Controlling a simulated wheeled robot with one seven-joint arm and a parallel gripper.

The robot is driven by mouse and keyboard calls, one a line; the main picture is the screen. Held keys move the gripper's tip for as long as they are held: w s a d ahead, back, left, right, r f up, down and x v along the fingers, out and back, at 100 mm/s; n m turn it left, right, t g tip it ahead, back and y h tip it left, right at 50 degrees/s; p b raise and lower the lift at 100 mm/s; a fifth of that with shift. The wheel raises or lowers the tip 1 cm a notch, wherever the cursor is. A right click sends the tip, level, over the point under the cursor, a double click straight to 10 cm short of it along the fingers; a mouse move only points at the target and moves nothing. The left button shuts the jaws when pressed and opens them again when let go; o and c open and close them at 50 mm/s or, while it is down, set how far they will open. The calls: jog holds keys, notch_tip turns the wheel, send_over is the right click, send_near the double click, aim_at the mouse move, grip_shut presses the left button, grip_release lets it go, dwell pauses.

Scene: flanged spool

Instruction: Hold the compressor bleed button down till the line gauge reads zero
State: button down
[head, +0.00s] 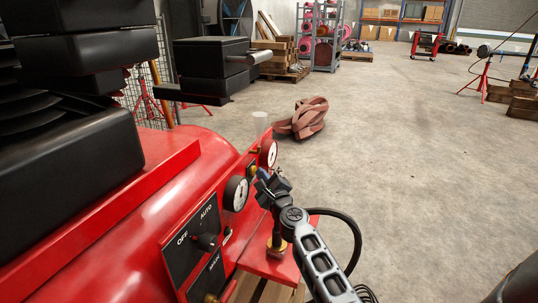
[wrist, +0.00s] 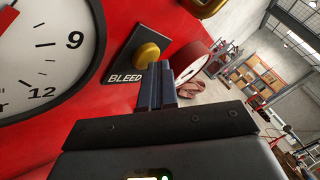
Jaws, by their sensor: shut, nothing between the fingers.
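The yellow bleed button (wrist: 148,55) sits on a black plate labelled BLEED on the red compressor (head: 150,215). My gripper (head: 263,182) is at the compressor's gauge end; its closed, empty fingers (wrist: 170,77) appear just right of the button in the wrist view. I cannot tell whether they touch it. The button looks raised. A large gauge (wrist: 38,45) stands left of the button, partly cut off, with 9 and 12 showing; its reading is unclear. In the head view, two gauges show, a nearer one (head: 236,193) and a farther one (head: 268,153). Neither is readable.
A black switch panel marked OFF and AUTO (head: 195,240) is on the compressor's near side. A black hose (head: 350,235) loops beside my arm. The concrete floor to the right is mostly clear.

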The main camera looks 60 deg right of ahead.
jog(key=shift+s, duration=0.85)
jog(key=shift+d, duration=0.1)
jog(key=s, duration=0.5)
jog(key=shift+d, duration=0.15)
dwell(0.3)
